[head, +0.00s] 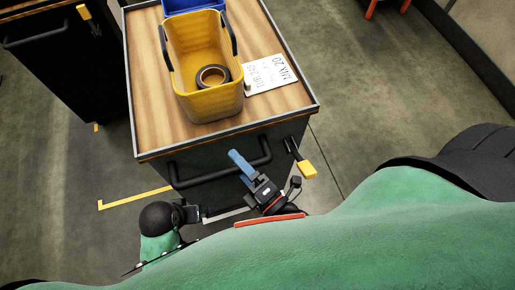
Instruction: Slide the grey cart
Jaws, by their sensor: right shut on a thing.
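The grey cart (218,165) stands in front of me, with a dark body, a wood-coloured top and a black bar handle (198,180) across its near side. My right gripper (241,160) has blue fingers, which are at the right part of this handle and shut on it. The gripper covers part of the bar. My left gripper cannot be made out in the head view.
On the cart top are a yellow bin (212,109) with a dark ring (213,76) inside, a blue bin (193,5) and a white label (270,75). Another dark cart (67,75) stands at left. Yellow floor tape (135,197) lies near the cart. Floor at right is clear.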

